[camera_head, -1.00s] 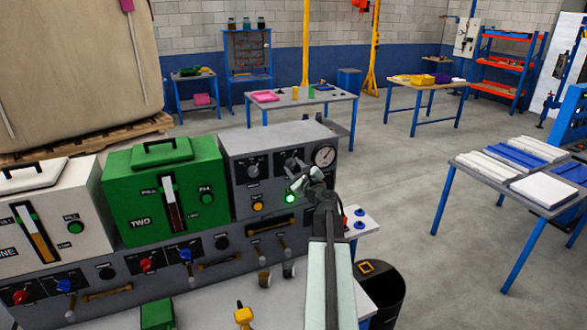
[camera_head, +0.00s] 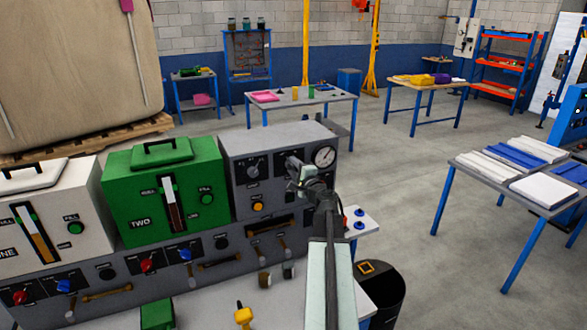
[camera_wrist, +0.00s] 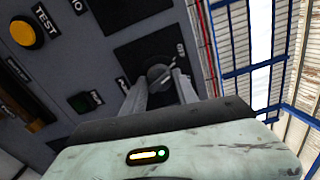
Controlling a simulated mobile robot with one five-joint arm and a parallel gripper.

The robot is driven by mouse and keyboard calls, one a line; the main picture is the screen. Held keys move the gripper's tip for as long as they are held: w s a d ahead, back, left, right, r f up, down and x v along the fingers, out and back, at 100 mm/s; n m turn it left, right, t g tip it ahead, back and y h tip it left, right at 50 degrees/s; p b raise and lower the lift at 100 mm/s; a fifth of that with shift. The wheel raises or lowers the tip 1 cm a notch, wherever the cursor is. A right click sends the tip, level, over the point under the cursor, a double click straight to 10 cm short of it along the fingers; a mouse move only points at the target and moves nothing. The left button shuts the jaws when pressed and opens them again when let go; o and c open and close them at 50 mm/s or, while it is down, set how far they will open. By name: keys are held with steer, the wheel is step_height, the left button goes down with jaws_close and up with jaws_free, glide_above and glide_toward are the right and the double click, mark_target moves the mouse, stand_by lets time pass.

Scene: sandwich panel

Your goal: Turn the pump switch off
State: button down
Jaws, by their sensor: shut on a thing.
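The pump switch (camera_wrist: 158,73) is a round dark grey knob on a black square plate of the grey panel. It sits between the fingers of my gripper (camera_wrist: 160,82) in the wrist view. My gripper is shut on it. In the head view my gripper (camera_head: 294,166) is at the right part of the grey panel box, below left of the gauge, and hides the switch. A green lamp (camera_wrist: 80,102) near the switch looks dark. Small white lettering beside the switch is hard to read at this angle.
A yellow TEST button (camera_wrist: 22,33) is on the same panel. The green unit marked TWO (camera_head: 150,190) stands to the left.

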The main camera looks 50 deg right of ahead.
steer(key=shift+n, duration=0.7)
steer(key=c, duration=0.9)
jaws_free()
steer(key=shift+c, duration=0.2)
steer(key=v, duration=0.7)
steer(key=shift+s, duration=0.35)
steer(key=shift+a, duration=0.1)
